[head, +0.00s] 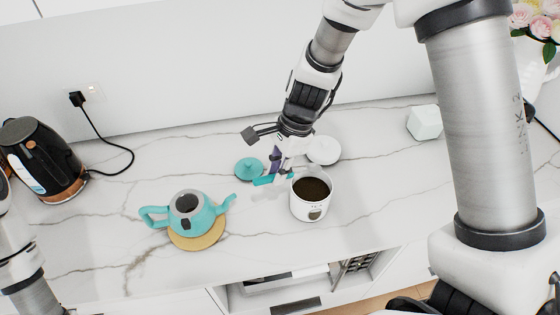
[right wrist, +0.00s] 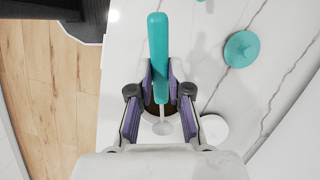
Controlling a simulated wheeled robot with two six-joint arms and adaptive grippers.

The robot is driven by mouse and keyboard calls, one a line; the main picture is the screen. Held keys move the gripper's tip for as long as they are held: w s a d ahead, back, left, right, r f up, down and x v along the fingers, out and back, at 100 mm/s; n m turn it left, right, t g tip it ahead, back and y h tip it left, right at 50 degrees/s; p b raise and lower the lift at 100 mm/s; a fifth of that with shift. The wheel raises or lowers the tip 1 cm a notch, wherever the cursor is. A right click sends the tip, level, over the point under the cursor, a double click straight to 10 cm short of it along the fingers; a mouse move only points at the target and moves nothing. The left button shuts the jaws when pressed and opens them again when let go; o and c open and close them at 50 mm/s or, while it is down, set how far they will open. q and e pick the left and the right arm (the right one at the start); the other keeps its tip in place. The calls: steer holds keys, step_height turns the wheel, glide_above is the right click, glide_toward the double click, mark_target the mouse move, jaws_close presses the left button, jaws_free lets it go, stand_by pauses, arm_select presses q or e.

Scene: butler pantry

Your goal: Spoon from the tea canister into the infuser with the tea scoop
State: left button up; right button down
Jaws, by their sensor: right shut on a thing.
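The tea canister (head: 310,212) is white, open and upright, with dark tea (head: 312,188) inside. My right gripper (head: 276,168) is shut on the tea scoop (head: 264,181) just left of the canister's rim. In the right wrist view, the scoop's teal handle (right wrist: 158,45) is between the fingers (right wrist: 160,85) and its pale bowl (right wrist: 162,128) overlaps the canister mouth. Whether the bowl holds tea is too small to tell. The teal teapot (head: 208,222) is open; a dark, round infuser opening (head: 187,203) shows in its top. My left gripper is out of view.
The teapot stands on a round gold mat (head: 197,242). A black kettle (head: 42,160) is at far left and a pale box (head: 424,122) at right. Counter between teapot and canister is clear.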

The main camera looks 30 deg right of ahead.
mark_target(292, 171)
steer(key=shift+d+f+y+b, duration=0.1)
steer(key=shift+f+y+b, duration=0.2)
steer(key=shift+f+b, duration=0.05)
steer(key=d+f+b, duration=0.1)
steer(key=d+f+y+b, duration=0.1)
steer(key=d+y+b, duration=0.1)
steer(key=d, duration=0.1)
steer(key=shift+w+f, duration=0.3)
steer(key=shift+f, duration=0.1)
step_height(292, 171, down, 6)
steer(key=b, duration=0.6)
step_height(292, 171, up, 6)
steer(key=p, duration=0.6)
steer(key=shift+s+r+p, duration=0.1)
steer(key=shift+r+p, duration=0.1)
steer(key=shift+p, duration=0.15)
steer(key=shift+a+r+p, duration=0.1)
steer(key=shift+r+p, duration=0.25)
steer(key=shift+p, duration=0.05)
steer(key=a+h+p, duration=0.1)
steer(key=a+r+h, duration=0.1)
steer(key=a+h+p, duration=0.1)
steer(key=a, duration=0.1)
steer(key=shift+s+r+p, duration=0.15)
steer(key=shift+r+p, duration=0.1)
steer(key=shift+p, duration=0.1)
steer(key=shift+a+h, duration=0.15)
steer(key=shift+h, duration=0.15)
